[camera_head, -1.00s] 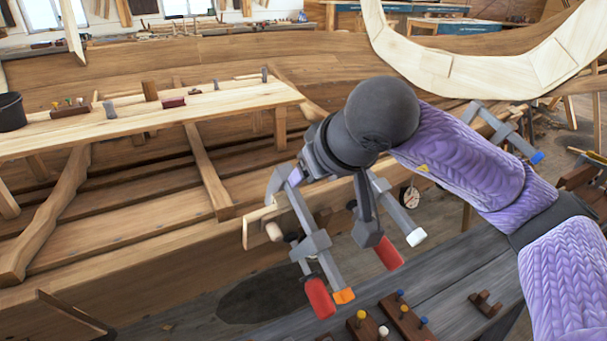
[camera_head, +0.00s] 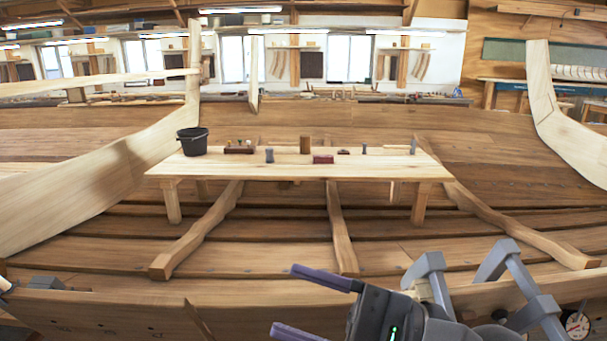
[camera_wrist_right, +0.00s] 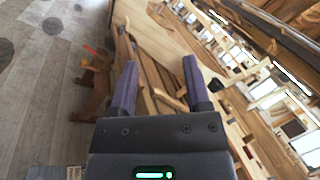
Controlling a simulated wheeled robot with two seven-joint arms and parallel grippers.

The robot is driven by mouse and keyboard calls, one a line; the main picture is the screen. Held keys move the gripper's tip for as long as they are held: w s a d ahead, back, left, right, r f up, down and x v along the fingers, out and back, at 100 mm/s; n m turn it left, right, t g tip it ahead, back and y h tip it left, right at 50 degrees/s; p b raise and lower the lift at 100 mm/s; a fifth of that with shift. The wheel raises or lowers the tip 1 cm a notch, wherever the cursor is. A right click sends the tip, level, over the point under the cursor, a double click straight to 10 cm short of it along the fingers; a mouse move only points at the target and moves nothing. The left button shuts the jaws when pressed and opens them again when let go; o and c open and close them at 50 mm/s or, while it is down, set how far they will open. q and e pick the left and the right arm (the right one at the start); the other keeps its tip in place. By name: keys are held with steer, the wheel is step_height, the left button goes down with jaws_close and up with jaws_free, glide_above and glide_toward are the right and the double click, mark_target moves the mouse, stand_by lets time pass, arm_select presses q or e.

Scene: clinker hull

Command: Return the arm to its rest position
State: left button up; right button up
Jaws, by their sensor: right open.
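My right gripper (camera_head: 312,304) is at the bottom of the head view, to the right of centre. Its two purple fingers point left, stand well apart and have nothing between them. Its dark grey body with a green light is in front of the near plank edge of the hull. In the right wrist view the same gripper (camera_wrist_right: 159,64) shows its two fingers apart and empty. My left gripper is not in view.
Grey clamps (camera_head: 515,285) stand right beside the right gripper in the picture. Beyond, a plank bench (camera_head: 300,171) carries a black bucket (camera_head: 192,141) and several small blocks. A round dial (camera_head: 578,325) is at lower right. The space between fingers and bench looks clear.

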steer(key=w+d+f+m+t+h, duration=0.15)
steer(key=d+m+t+h, duration=0.5)
steer(key=m, duration=0.85)
steer(key=w+d+r+m+t+h, duration=0.1)
steer(key=w+d+m+t+h, duration=0.15)
steer(key=m+t, duration=0.95)
steer(key=d+f+m+g+h, duration=0.3)
steer(key=f+m+h, duration=0.35)
steer(key=m, duration=0.35)
steer(key=d+f+m+g+h, duration=0.3)
steer(key=f+m+g+h, duration=0.15)
steer(key=f+m, duration=0.4)
steer(key=s+a+f+m+g, duration=0.1)
steer(key=s+f+m+g, duration=1.25)
steer(key=s+f, duration=0.4)
steer(key=s+f+g, duration=0.1)
steer(key=s+f, duration=0.1)
steer(key=f, duration=0.7)
steer(key=s+f+g, duration=0.1)
steer(key=s+f, duration=0.2)
steer(key=f, duration=0.6)
steer(key=s+d+f, duration=0.2)
steer(key=s+f, duration=0.2)
steer(key=s, duration=0.2)
steer(key=s+d+f+n+g, duration=0.1)
steer(key=s+d+f, duration=0.1)
steer(key=s+f, duration=0.3)
steer(key=shift+s+d+f, duration=0.15)
steer(key=shift+s+d, duration=0.15)
steer(key=shift+s, duration=0.85)
